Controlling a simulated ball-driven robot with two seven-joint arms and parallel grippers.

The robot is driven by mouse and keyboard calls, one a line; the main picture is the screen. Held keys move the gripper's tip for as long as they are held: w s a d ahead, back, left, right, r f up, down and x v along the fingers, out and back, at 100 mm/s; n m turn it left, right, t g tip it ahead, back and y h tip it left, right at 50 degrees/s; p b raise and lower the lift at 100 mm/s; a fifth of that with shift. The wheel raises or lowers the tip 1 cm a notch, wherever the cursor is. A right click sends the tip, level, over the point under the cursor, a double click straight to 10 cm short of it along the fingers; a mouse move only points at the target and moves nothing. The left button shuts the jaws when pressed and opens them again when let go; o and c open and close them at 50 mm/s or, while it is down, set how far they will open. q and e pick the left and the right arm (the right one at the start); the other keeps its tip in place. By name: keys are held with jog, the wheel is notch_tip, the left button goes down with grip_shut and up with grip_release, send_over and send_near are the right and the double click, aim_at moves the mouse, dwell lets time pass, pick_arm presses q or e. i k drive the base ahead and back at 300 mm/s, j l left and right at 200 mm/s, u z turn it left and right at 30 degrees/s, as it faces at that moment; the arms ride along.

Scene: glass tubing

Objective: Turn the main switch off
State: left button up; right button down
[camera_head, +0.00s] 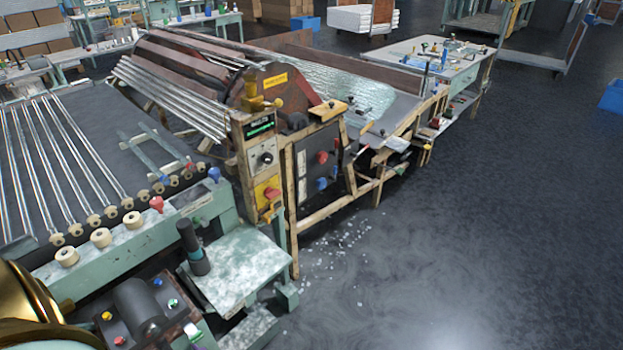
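A yellow plate with a red rotary handle (270,193) is on the front post of the glass-tubing machine, low on its panel. It looks like the main switch, but its label is too small to read and I cannot tell its position. Above it are a black knob on a pale plate (264,158) and a small green-lit display (260,125). A dark cabinet door (316,168) to the right carries a red knob and a blue knob. Neither of my grippers shows.
A green bench (240,265) with a dark upright cylinder (192,246) stands in front of the panel. Glass tubes (60,150) lie on the left rack. White shards (335,250) litter the floor. The dark floor (480,230) to the right is open.

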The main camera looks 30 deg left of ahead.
aim_at(270, 193)
jog(key=i+l+u, duration=0.1)
jog(key=i+u, duration=0.2)
jog(key=i, duration=0.2)
jog(key=i+l+u, duration=0.3)
jog(key=i, duration=0.2)
jog(key=j, duration=0.1)
